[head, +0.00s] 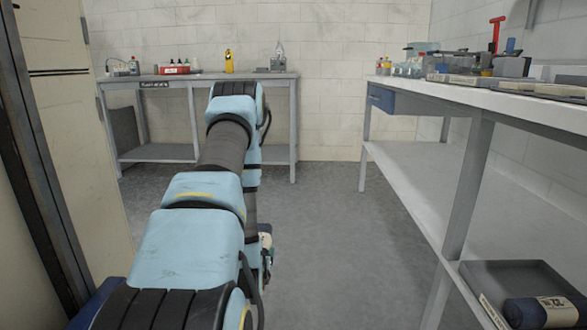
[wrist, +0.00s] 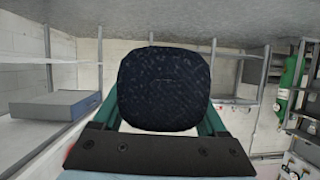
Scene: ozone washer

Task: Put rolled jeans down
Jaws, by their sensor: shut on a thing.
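My gripper (wrist: 162,125) shows in the wrist view with green fingers on both sides of a dark navy, patterned roll, the rolled jeans (wrist: 163,88). It is shut on the roll, which is seen end-on and held clear of any surface that I can make out. In the head view my arm hides most of the gripper and the held roll. A second dark navy roll (head: 532,312) with a white label lies in a grey tray (head: 505,272) on the lower shelf at the bottom right.
The right workbench (head: 480,98) carries several tools and containers. Its lower shelf (head: 425,180) is bare beyond the tray. A back table (head: 200,77) holds bottles and a red box (head: 176,70). Grey floor (head: 320,230) is open between them. A cream cabinet (head: 75,130) stands close at left.

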